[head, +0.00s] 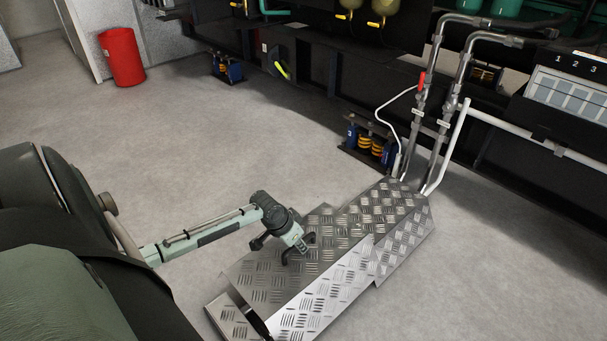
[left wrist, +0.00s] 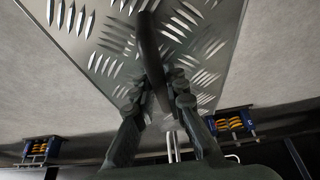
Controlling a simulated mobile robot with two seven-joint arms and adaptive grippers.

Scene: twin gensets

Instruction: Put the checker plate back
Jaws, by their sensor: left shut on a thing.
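The checker plate (head: 272,280) is a silver tread-pattern cover with a bent-down side. It lies at the near end of a low run of similar plates in the head view. My left gripper (head: 290,248) is over its top and shut on a dark bar handle. In the left wrist view the handle (left wrist: 150,50) runs between the fingers of the left gripper (left wrist: 158,105), with the plate's tread surface (left wrist: 100,35) behind. A dark gap (head: 258,323) shows by the plate's near edge. My right gripper is not in view.
Another checker plate (head: 385,215) continues the run towards two upright pipes (head: 440,120) with a red lever (head: 422,82). A spring mount (head: 370,145) stands by the dark genset frame. A red bin (head: 122,57) stands at the back left. The grey floor between is clear.

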